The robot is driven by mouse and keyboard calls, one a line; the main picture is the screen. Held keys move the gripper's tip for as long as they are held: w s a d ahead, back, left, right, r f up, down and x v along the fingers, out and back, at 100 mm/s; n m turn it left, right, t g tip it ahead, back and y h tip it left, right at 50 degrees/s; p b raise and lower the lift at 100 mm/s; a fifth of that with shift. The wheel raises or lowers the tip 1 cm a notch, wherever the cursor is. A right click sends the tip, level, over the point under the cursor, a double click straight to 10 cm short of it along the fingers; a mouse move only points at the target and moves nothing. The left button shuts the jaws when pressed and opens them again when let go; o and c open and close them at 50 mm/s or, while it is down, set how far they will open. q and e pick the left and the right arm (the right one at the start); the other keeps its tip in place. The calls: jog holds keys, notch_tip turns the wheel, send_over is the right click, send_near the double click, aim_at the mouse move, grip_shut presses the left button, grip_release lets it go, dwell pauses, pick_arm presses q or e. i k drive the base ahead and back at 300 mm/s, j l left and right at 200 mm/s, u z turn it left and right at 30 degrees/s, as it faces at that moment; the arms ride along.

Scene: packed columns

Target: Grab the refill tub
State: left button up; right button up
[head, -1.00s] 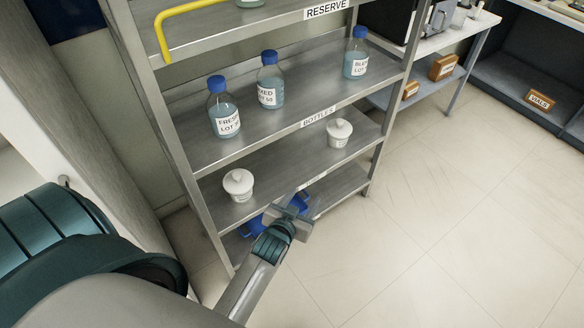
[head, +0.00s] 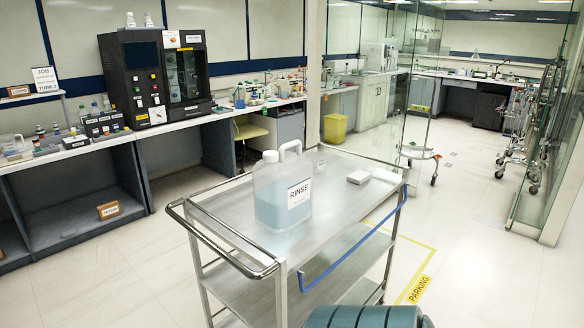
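I see nothing in the head view that I can identify as the refill tub. Neither of my grippers shows. Only a teal link of my own arm shows at the bottom edge, right of the middle. A large translucent jug (head: 272,205) labelled RINSE, with a white cap and handle and pale blue liquid, stands upright on a steel cart (head: 236,262).
A small white block (head: 358,177) lies on the cart's top. The cart has a blue handle (head: 345,262). A PARKING label (head: 418,290) marks the floor beside it. A dark bench (head: 70,165) stands left; glass panels (head: 550,130) stand right. Floor between cart and bench is clear.

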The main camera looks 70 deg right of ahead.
aim_at(317, 161)
jog(key=i+j, duration=0.35)
jog(key=i+z, duration=0.1)
jog(key=z, duration=2.55)
